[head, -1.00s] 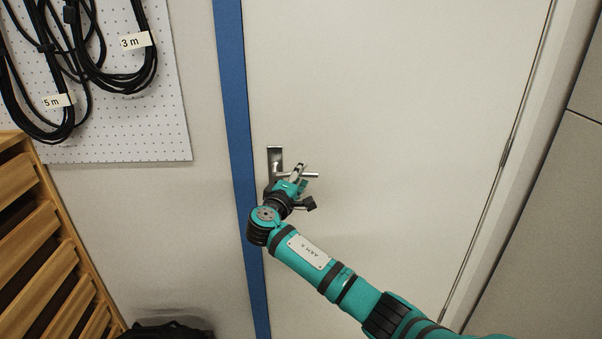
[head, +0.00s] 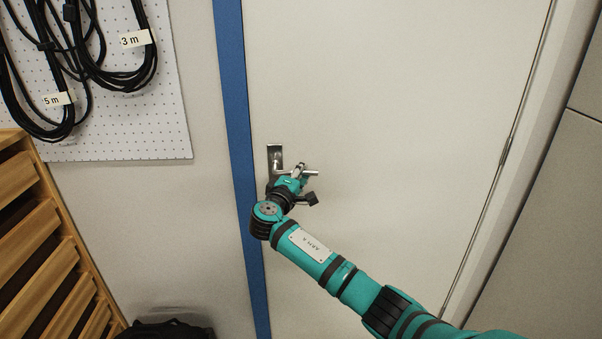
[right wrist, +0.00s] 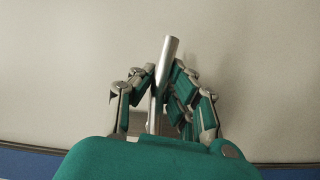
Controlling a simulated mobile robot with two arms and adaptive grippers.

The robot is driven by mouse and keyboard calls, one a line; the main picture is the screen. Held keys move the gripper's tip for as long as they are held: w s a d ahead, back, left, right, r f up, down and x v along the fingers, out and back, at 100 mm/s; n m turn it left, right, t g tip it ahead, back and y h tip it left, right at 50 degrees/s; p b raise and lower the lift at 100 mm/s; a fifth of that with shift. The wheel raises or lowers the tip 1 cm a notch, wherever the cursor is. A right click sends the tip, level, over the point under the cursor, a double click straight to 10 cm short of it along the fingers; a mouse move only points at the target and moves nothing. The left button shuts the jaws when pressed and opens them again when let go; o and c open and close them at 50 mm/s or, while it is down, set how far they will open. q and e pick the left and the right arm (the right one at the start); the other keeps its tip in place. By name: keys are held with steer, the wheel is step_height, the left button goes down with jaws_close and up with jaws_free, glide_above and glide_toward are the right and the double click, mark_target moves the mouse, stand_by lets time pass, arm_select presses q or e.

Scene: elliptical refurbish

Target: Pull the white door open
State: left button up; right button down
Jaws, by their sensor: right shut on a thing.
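The white door (head: 390,120) fills the middle of the head view and looks closed in its frame. Its metal lever handle (head: 310,173) sticks out to the right from an upright metal plate (head: 274,158) near the door's left edge. My right gripper (head: 299,174) is at the lever. In the right wrist view the silver lever (right wrist: 167,62) runs between the two fingers, and my right gripper (right wrist: 163,88) is shut on it. The gripper hides part of the lever and the lower plate in the head view. My left gripper is not in view.
A blue frame strip (head: 236,150) runs along the door's left side; hinges (head: 506,150) are on the right. A white pegboard (head: 150,110) with black cables (head: 125,80) hangs at left. A slatted wooden rack (head: 40,250) and a black bag (head: 165,330) stand lower left.

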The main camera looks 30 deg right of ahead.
steer(key=shift+f+m+b, duration=0.3)
steer(key=shift+f+b, duration=0.1)
steer(key=shift+f, duration=0.05)
steer(key=shift+w+a+f+m+g+y+b, duration=0.2)
steer(key=shift+f+m+y+b, duration=0.3)
steer(key=shift+f+m+b, duration=0.35)
steer(key=shift+s+a+f+m+g+y+b, duration=0.1)
steer(key=shift+a+f+m+y+b, duration=0.15)
steer(key=shift+f+m+y+b, duration=0.55)
steer(key=shift+w+a+f+m+g+y+b, duration=0.15)
steer(key=shift+a+f+m+y+b, duration=0.25)
steer(key=shift+m, duration=0.75)
steer(key=shift+d, duration=0.15)
